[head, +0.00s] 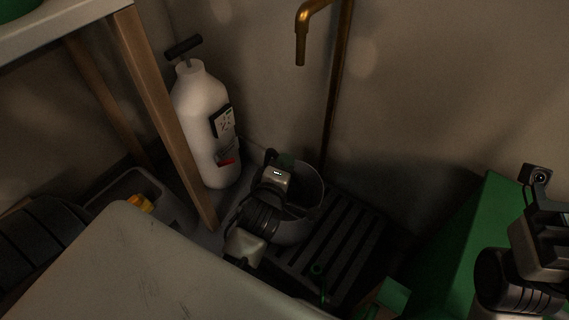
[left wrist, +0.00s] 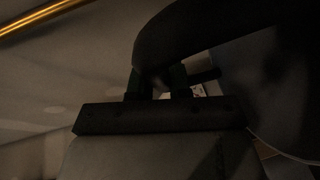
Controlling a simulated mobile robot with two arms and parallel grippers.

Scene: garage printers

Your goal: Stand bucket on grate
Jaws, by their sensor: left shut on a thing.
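A grey bucket (head: 312,203) shows in the head view below the brass pipe, its mouth up and its near left side hidden by my left arm. It overlaps the left rear part of the dark slatted grate (head: 345,245); I cannot tell whether its base touches the slats. My left gripper (head: 285,162) is shut at the bucket's far rim. In the left wrist view its dark fingers (left wrist: 158,85) close at a broad dark curved band, too dim to name surely.
A brass pipe (head: 335,90) runs down the wall behind. A green box (head: 460,240) stands at right. A grey bin (head: 165,205) is at left.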

